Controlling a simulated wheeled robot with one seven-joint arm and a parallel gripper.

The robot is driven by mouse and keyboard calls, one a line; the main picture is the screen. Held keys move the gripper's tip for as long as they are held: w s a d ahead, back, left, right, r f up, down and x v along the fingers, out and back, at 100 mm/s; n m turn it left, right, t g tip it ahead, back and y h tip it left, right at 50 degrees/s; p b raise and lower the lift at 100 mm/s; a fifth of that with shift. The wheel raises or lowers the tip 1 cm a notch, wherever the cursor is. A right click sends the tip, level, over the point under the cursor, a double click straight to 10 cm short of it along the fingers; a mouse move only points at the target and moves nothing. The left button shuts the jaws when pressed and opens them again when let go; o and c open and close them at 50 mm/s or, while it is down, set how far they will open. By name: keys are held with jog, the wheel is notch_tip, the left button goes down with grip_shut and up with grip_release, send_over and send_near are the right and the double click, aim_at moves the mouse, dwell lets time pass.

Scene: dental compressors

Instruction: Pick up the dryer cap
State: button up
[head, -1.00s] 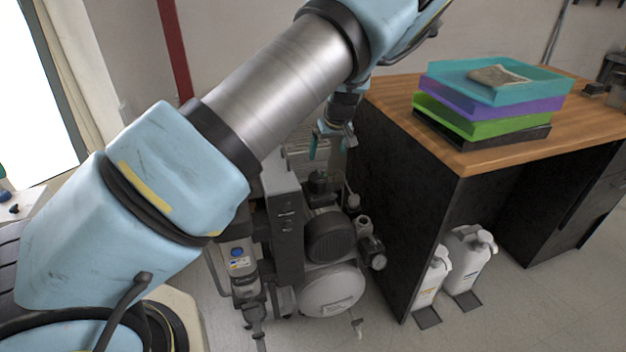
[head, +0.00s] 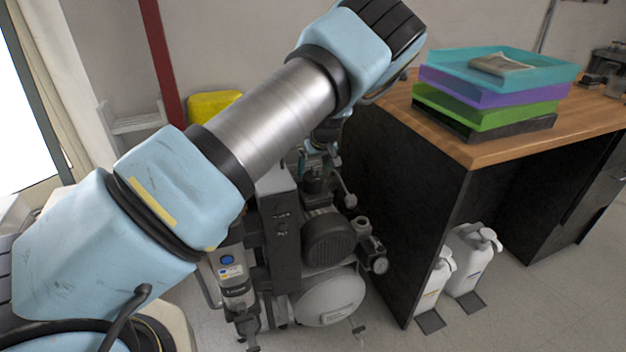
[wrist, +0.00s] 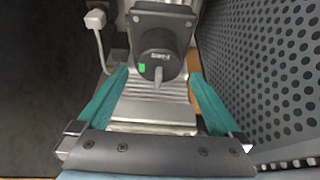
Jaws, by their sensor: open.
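My gripper (head: 315,166) is open over the top of the compressor (head: 328,240), between the tall grey housing and the desk side. In the wrist view its two teal fingers (wrist: 158,75) stand apart. A dark round cap-like part (wrist: 158,55) with a green mark and a pale stub lies between and beyond the fingertips; it also shows as a dark part (head: 316,182) under the gripper in the head view. I cannot tell for certain that this is the dryer cap. Nothing is visibly gripped. Ribbed silver metal (wrist: 155,108) lies below the dark part.
A perforated grey panel (wrist: 265,70) stands close on the right in the wrist view. The black desk side (head: 400,210) is close to the compressor. Stacked trays (head: 490,105) lie on the desk; white jugs (head: 470,262) stand beneath. A yellow object (head: 213,105) is behind my arm.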

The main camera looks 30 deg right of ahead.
aim_at(314, 174)
jog(key=shift+p+x, duration=0.6)
jog(key=shift+x, duration=2.2)
jog(key=shift+c, duration=0.4)
jog(key=c, duration=1.2)
